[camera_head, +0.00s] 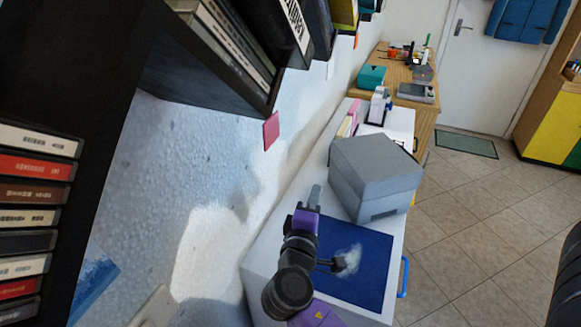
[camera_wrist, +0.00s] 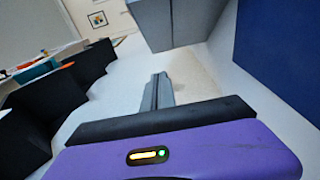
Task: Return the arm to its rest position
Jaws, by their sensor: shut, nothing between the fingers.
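My gripper (camera_head: 315,197) is in the lower middle of the head view, at the end of my black and purple arm. It is above the white surface (camera_head: 257,267), beside the wall and left of the grey box (camera_head: 375,170). In the wrist view my gripper (camera_wrist: 159,80) shows its grey fingers together with nothing between them. The grey box also shows at the top of the wrist view (camera_wrist: 175,22), ahead of the fingers. Most of my arm is hidden below the head view's edge.
A dark shelf (camera_head: 105,165) with several disc cases (camera_head: 35,195) stands at the left. A blue mat (camera_head: 370,262) with a pale patch lies on the white surface. A wooden desk (camera_head: 395,75) with small items stands behind. The tiled floor (camera_head: 465,215) is open at right.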

